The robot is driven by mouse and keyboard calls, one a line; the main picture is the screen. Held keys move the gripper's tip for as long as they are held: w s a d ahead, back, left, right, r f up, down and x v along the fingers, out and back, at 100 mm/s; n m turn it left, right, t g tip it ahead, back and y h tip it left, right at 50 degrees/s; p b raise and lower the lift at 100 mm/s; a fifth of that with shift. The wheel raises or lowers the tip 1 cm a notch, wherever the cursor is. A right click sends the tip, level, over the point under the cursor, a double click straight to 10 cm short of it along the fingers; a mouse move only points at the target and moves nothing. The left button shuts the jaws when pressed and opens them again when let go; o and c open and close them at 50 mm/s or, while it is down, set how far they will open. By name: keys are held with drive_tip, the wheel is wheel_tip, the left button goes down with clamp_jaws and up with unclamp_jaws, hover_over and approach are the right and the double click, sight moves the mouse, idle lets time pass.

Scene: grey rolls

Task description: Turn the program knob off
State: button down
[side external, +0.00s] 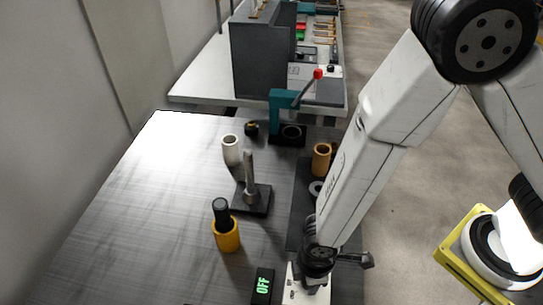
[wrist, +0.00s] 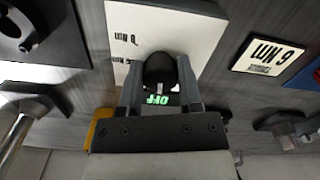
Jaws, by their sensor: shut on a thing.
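The program knob (wrist: 160,68) is a round black knob on a white panel (wrist: 205,35), in the upper middle of the wrist view. A short light mark shows on its near edge. My gripper (wrist: 160,80) is shut on the knob, one finger at each side. A small display (wrist: 158,100) with green letters OFF, upside down in the wrist view, shows between the fingers. The side view shows the black display box (side external: 263,287) reading OFF at the bottom, left of my wrist. My arm hides the knob there.
A yellow cup with a black handle (side external: 227,236), a post on a black base (side external: 250,185), a white cup (side external: 231,150) and an orange cup (side external: 321,160) stand on the grey table (side external: 165,215). A teal lever press (side external: 278,108) stands behind. The table's left part is clear.

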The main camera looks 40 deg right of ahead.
drive_tip(key=shift+m, duration=0.5)
drive_tip(key=shift+c, duration=1.4)
unclamp_jaws()
drive_tip(key=shift+r, duration=0.2)
drive_tip(key=shift+r, duration=3.75)
drive_tip(key=w+d+r+m+t, duration=0.1)
drive_tip(key=w+d+r+m, duration=0.1)
drive_tip(key=d, duration=0.5)
drive_tip(key=w+d+r+m, duration=0.3)
drive_tip(key=d+r+m, duration=0.1)
drive_tip(key=d, duration=0.4)
drive_tip(key=w+d+r+m+t, duration=0.1)
drive_tip(key=w+d+r+m, duration=0.1)
drive_tip(key=d+m, duration=0.3)
drive_tip(key=d+r, duration=0.1)
drive_tip(key=d, duration=0.2)
drive_tip(key=shift+w+t, duration=0.2)
drive_tip(key=shift+t, duration=0.1)
